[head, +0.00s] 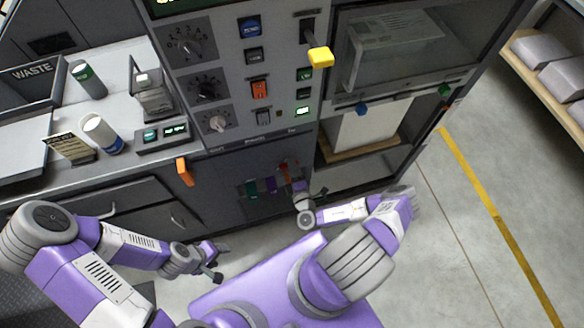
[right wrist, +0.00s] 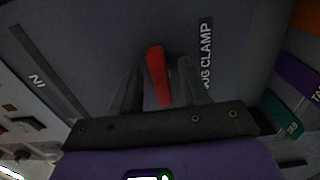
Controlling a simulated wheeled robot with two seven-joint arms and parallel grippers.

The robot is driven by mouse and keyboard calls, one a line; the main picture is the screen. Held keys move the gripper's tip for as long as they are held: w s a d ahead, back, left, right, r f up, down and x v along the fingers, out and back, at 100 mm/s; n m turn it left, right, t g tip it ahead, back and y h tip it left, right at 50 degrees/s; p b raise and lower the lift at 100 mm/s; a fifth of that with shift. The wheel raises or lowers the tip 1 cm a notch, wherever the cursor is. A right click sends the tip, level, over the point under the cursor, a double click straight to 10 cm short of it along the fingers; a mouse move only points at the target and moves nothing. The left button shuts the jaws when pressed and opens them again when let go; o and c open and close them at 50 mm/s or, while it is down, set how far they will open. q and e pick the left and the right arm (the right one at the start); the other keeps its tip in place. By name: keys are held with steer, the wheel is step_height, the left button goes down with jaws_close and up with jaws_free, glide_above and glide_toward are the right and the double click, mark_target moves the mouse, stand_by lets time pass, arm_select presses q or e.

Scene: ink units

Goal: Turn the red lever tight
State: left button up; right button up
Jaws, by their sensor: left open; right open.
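The red lever (right wrist: 158,75) stands out in the right wrist view, on a dark panel beside a label (right wrist: 207,55) that reads "OG CLAMP", its start hidden. My right gripper (right wrist: 160,67) is open, with one finger on each side of the lever and a gap visible on both sides. In the head view the red lever (head: 285,170) is small, in the lower front of the machine, and my right gripper (head: 300,190) is close in front of it, partly blocking the view. My left gripper (head: 216,262) is open and empty, low over the floor, away from the machine.
Green and purple ink units (head: 252,188) sit left of the lever. An orange handle (head: 184,172) and a yellow-tipped lever (head: 320,57) stick out of the machine (head: 225,150). A waste bin (head: 30,82) stands at left. Floor (head: 470,230) at right is clear.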

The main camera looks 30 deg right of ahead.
steer(key=v, duration=0.7)
steer(key=shift+s+p, duration=0.3)
steer(key=shift+p, duration=0.05)
